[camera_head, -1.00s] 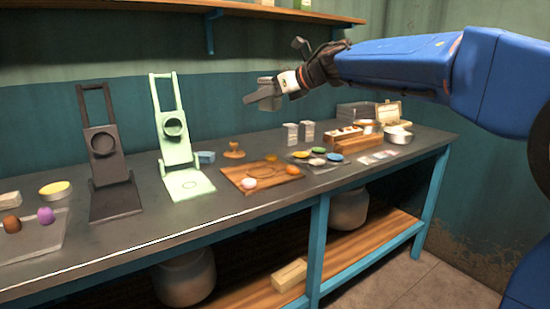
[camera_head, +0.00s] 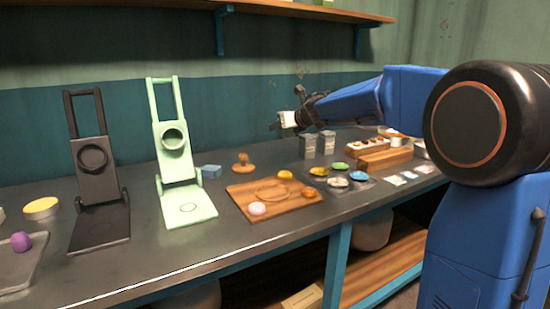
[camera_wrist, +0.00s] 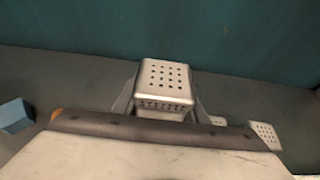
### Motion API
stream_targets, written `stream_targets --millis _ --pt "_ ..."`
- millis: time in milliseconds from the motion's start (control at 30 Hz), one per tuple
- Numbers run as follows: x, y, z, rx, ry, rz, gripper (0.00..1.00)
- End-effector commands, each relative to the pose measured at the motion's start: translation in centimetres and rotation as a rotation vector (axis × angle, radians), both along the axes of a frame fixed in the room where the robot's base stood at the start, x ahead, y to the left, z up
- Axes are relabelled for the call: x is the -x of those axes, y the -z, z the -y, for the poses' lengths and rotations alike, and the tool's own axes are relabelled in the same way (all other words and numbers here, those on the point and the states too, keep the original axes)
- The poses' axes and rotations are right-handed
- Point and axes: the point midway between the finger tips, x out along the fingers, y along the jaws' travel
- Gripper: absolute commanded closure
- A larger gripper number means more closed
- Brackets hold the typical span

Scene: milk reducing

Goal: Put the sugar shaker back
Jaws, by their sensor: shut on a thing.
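A grey metal sugar shaker (camera_wrist: 166,85) with a perforated top is held between the fingers of my gripper (camera_wrist: 160,104). Its top faces the wrist camera; its lower part is hidden. In the head view my gripper (camera_head: 275,126) is small, above the back of the bench and left of two standing shakers, and the held shaker is hard to make out. The two similar shakers, one at left (camera_head: 308,146) and one at right (camera_head: 327,142), stand upright side by side. Their perforated tops show at lower right in the wrist view (camera_wrist: 264,134).
The dark bench (camera_head: 150,255) holds a black press (camera_head: 100,200), a green press (camera_head: 172,150), a wooden board (camera_head: 285,205), a blue block (camera_head: 211,171) and a wooden stamp (camera_head: 243,164). A wooden rack (camera_head: 384,159) stands to the right. A shelf (camera_head: 300,8) hangs above.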

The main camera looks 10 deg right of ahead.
Motion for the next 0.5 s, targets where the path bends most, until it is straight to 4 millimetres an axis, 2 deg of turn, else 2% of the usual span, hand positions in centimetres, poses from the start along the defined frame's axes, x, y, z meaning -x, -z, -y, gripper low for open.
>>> stream_targets --millis 300,500 --pt "0.0 4.4 0.0 -0.003 0.002 -0.003 0.87" --pt "0.0 5.8 0.0 -0.001 0.001 -0.002 0.87"
